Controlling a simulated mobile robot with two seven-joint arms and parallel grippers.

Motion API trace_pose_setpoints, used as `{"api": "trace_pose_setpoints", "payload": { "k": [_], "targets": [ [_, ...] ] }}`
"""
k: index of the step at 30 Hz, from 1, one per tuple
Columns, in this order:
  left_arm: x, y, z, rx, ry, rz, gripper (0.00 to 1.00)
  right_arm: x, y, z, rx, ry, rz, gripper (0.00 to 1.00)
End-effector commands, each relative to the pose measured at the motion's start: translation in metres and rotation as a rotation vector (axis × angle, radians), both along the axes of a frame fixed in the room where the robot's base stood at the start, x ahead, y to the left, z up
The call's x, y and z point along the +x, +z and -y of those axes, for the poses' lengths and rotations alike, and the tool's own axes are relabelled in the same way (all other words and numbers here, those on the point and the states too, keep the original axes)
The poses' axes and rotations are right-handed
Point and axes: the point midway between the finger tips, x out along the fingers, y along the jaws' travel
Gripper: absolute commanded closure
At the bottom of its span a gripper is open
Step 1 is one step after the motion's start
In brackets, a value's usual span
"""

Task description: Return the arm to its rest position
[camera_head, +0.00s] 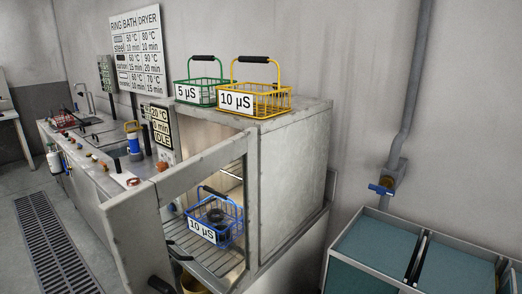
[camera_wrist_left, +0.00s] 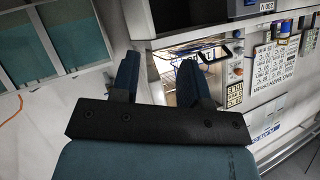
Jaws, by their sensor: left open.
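My left gripper (camera_wrist_left: 158,76) shows in the left wrist view with its two dark blue fingers apart and nothing between them. Beyond the fingers, the lit opening of the dryer (camera_wrist_left: 168,65) shows, with part of a blue wire basket behind the right finger. In the head view, the dryer (camera_head: 292,160) has its door (camera_head: 180,185) swung open. A blue wire basket (camera_head: 232,222) labelled 10 µS stands on the rack inside, with a dark ring-shaped part in it. Neither arm nor gripper shows in the head view.
A green basket (camera_head: 208,92) and a yellow basket (camera_head: 274,98) stand on top of the dryer. A bench (camera_head: 88,160) with bottles and a sink runs along the left. Teal-topped bins (camera_head: 375,250) stand at the lower right. A floor grate (camera_head: 50,245) lies left.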

Motion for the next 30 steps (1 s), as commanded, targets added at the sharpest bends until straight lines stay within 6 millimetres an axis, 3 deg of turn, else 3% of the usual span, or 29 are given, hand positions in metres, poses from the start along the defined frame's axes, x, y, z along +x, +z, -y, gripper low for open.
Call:
{"api": "trace_pose_setpoints", "payload": {
  "k": [6,8,9,21,25,30],
  "targets": [
    [-0.041,-0.018,0.058,-0.336,0.166,-0.191,0.59,-0.006,-0.004,-0.002,0.002,0.003,-0.012,0.31],
    [-0.049,-0.013,0.069,-0.403,0.201,-0.229,0.59,-0.007,0.001,-0.003,0.002,0.004,-0.015,0.31],
    [-0.047,0.002,0.065,-0.386,0.193,-0.219,0.59,-0.008,0.014,-0.003,0.001,0.004,-0.020,0.31],
    [-0.049,0.080,0.059,-0.358,0.183,-0.196,0.59,-0.007,0.100,0.002,-0.017,0.006,0.017,0.31],
    [-0.050,0.095,0.058,-0.351,0.181,-0.191,0.59,-0.007,0.116,0.005,-0.027,0.006,0.024,0.31],
    [-0.051,0.098,0.057,-0.348,0.178,-0.187,0.59,-0.008,0.115,0.006,-0.031,0.008,0.024,0.31]
  ]
}}
